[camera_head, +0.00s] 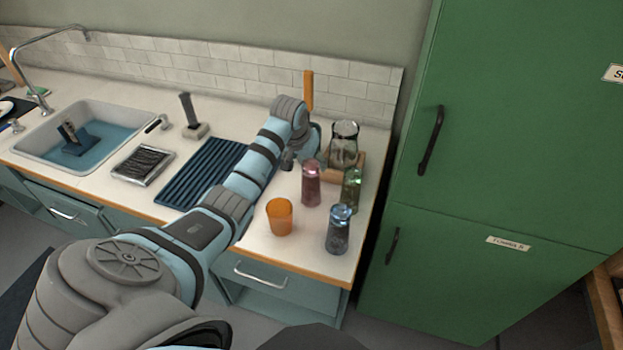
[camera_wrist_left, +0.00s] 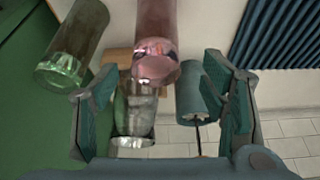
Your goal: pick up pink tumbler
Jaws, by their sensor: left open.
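The pink tumbler (camera_head: 311,188) stands upright on the right part of the counter, a translucent pink glass. My left gripper (camera_head: 303,152) is open and empty, just behind the tumbler's top in the head view. In the left wrist view, the tumbler (camera_wrist_left: 157,40) lies at the top centre, and its end shows ahead of the gap between the open fingers of my left gripper (camera_wrist_left: 162,108). No contact shows. My right gripper is not in view.
A green glass (camera_head: 351,190), a blue-grey glass (camera_head: 338,232) and an orange cup (camera_head: 280,218) stand close around the tumbler. A clear jar (camera_head: 344,145) is behind. The ribbed blue mat (camera_head: 202,178) lies left. A green fridge (camera_head: 490,170) stands right.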

